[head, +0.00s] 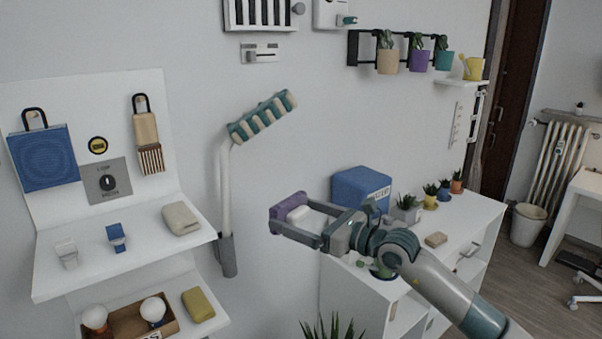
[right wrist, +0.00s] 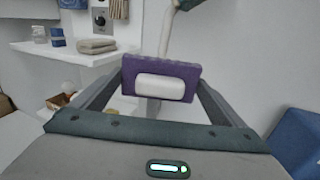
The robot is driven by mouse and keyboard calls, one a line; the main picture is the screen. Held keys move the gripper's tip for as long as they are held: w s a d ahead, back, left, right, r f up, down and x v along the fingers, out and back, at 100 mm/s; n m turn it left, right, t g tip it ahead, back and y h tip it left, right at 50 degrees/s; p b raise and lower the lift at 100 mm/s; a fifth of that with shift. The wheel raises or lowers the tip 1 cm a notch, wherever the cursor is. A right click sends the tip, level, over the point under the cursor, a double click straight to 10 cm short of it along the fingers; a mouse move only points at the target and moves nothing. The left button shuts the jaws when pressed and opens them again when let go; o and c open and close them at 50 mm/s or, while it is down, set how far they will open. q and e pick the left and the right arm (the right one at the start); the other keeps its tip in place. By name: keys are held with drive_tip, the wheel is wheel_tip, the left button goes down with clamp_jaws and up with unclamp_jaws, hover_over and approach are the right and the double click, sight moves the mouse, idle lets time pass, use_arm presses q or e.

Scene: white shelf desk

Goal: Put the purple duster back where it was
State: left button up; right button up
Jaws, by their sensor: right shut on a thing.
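The purple duster (head: 288,199) is a purple block with a white handle-like part, held between the fingers of my right gripper (head: 293,216). In the right wrist view the duster (right wrist: 160,68) spans the gap between both fingertips, with its white part facing the camera. It is in the air in front of the wall, left of the blue box (head: 361,188) and right of the upright white pole (head: 225,190). My left gripper is not in view.
A white shelf unit (head: 50,258) on the left holds a folded beige cloth (head: 181,218) and small items. A striped head (head: 263,117) tops the pole.

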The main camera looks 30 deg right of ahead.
drive_tip(key=s+a+f+b, duration=0.3)
drive_tip(key=s+a+f, duration=0.4)
drive_tip(key=s+f, duration=0.1)
drive_tip(key=s+a+f+y+b, duration=0.1)
drive_tip(key=s+a+f+b, duration=0.2)
drive_tip(key=s+a+f, duration=0.4)
wheel_tip(320, 180, down, 5)
drive_tip(key=shift+s+a+r, duration=0.15)
drive_tip(key=shift+s+r, duration=0.05)
drive_tip(key=shift+s, duration=0.65)
